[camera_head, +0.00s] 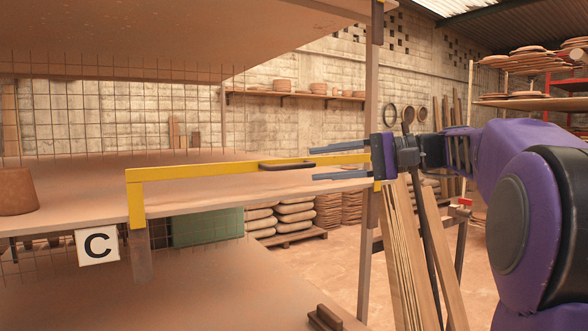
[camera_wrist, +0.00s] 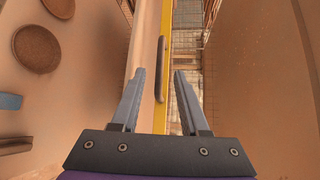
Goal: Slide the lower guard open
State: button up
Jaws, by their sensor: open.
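A yellow guard bar (camera_head: 240,168) runs along the front of the middle shelf, with a bent-down yellow end at the left. A dark handle (camera_head: 287,164) sits on the bar. In the wrist view the yellow bar (camera_wrist: 167,30) runs away from me, and the handle (camera_wrist: 160,80) shows between my fingers. My gripper (camera_head: 313,164) is open, one finger above and one below the bar's line in the head view. Its fingertips are near the handle's right end; I cannot tell whether they touch it. The wrist view also shows my gripper (camera_wrist: 160,72) with nothing clamped.
A metal post (camera_head: 367,240) stands beside my gripper, with wooden boards (camera_head: 400,260) leaning near it. A white C sign (camera_head: 97,246) hangs below the shelf. A clay pot (camera_head: 16,192) stands at left. A small brown block-like piece (camera_head: 325,318) lies on the lower shelf.

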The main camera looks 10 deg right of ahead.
aim_at(299, 166)
jog(key=x, duration=0.6)
jog(key=shift+w+a, duration=0.1)
jog(key=shift+c, duration=0.3)
grip_shut()
dwell(1.0)
